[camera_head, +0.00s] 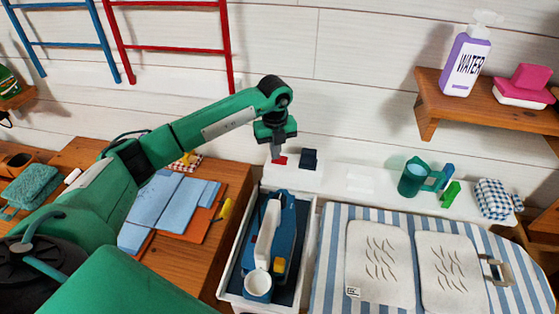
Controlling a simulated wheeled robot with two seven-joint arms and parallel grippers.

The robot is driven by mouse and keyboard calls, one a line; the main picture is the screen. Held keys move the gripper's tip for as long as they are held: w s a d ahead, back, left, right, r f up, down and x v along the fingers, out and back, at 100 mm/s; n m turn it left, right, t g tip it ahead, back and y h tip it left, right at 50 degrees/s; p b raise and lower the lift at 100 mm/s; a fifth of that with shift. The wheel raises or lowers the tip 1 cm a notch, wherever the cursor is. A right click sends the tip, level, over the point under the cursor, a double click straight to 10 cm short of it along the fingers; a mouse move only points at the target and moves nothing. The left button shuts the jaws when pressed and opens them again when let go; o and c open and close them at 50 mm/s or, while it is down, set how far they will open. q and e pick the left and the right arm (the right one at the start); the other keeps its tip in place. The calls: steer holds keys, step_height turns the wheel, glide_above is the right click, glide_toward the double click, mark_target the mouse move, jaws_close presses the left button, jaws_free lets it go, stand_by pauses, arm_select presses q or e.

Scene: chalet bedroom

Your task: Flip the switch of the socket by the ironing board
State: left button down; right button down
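A white socket block (296,178) stands by the wall, next to the striped ironing board (332,275). A small red switch (280,160) is on the left of its top, and a dark blue plug-like piece (309,158) sits to the right. My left gripper (277,152) points down with its narrow grey tip right above the red switch. Its fingers look together with nothing between them. I cannot tell whether the tip touches the switch. My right gripper is not in view.
A white tray (224,287) with a blue iron (287,220) stands below the socket. A wooden table with blue cloths (160,215) is left.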

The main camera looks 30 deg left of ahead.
arm_select(q)
steer(key=shift+f, duration=0.2)
steer(key=shift+r, duration=0.15)
steer(key=shift+r+p, duration=0.5)
steer(key=shift+r, duration=0.15)
steer(key=shift+r+p, duration=1.55)
steer(key=shift+r, duration=1.2)
